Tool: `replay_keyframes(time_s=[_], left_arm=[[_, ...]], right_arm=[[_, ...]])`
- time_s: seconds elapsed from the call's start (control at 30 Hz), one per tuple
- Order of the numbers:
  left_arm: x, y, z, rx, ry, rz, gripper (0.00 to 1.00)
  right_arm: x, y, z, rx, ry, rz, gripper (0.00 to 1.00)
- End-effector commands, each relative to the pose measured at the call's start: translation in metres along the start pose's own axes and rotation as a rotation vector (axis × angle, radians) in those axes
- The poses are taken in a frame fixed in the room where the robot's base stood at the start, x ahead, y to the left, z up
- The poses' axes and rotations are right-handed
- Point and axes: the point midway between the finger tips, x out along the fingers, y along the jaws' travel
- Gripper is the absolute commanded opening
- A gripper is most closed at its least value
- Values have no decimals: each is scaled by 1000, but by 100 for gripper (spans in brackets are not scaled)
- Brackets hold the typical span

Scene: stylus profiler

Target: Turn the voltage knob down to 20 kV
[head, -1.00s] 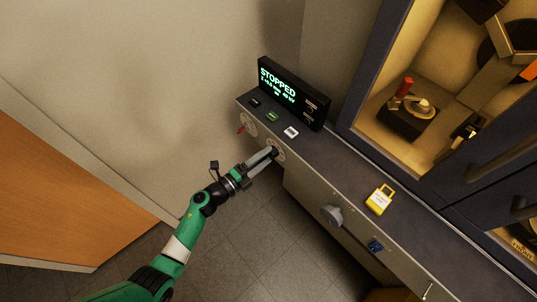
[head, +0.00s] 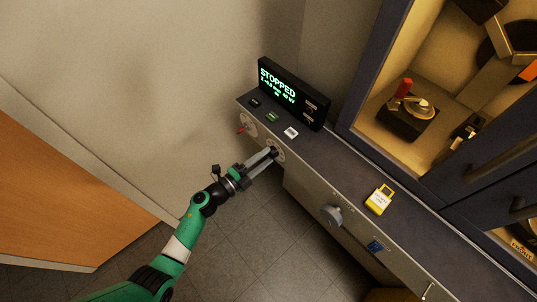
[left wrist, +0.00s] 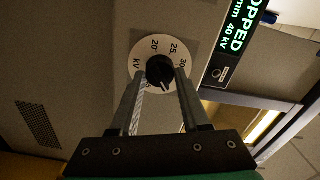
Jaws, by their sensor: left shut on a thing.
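The voltage knob is a small black knob (left wrist: 160,70) on a round white dial (left wrist: 137,50) marked kV, 20, 25 and 30, with other marks hidden by the fingers. A light pointer line on the knob faces the lower part of the dial in the left wrist view. My left gripper (head: 271,154) is shut on the knob, one finger on each side, also in the left wrist view (left wrist: 161,78). The display (head: 290,92) reads STOPPED and 40 kV; its 40 kV also shows in the left wrist view (left wrist: 232,35). My right gripper is not in view.
A second white dial with a red handle (head: 242,130) is left of the knob. A grey knob (head: 331,215) and blue connector (head: 375,246) are farther right on the panel. Floor space before the panel is clear.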

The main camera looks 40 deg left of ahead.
Motion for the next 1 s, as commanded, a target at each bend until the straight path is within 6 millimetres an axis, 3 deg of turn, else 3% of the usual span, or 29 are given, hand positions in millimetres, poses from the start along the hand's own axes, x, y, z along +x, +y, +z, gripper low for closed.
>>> replay_keyframes(time_s=[1.0], left_arm=[[0,0,0,-2783,0,0,0]], right_arm=[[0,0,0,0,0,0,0]])
